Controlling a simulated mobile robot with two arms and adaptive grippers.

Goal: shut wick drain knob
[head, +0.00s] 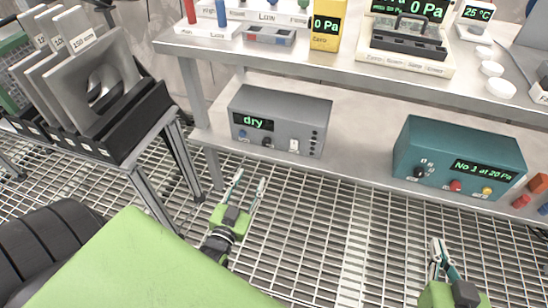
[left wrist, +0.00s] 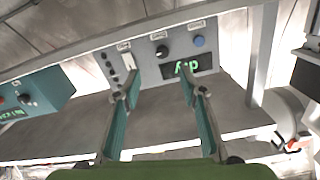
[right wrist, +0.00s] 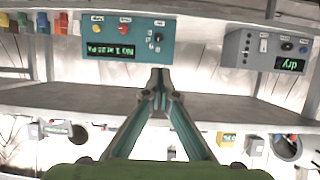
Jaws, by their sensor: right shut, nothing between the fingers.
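The grey box (head: 278,122) stands on the lower shelf with a display reading "dry". Its front carries a blue knob (head: 243,133), a black knob (head: 267,142) and a white switch (head: 294,145). I cannot read which is the wick drain knob. In the left wrist view, the box is upside down, with the black knob (left wrist: 162,51) and blue knob (left wrist: 198,41) beyond the fingers. My left gripper (head: 250,178) is open and empty, below and in front of the box. My right gripper (head: 438,246) is shut and empty, in front of the teal box (head: 460,157).
The upper bench (head: 300,62) overhangs the shelf and holds several instruments. A rack of grey plates (head: 95,85) stands at left. Small coloured blocks (head: 537,183) lie at the shelf's right. The grating floor (head: 330,240) is clear between my grippers.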

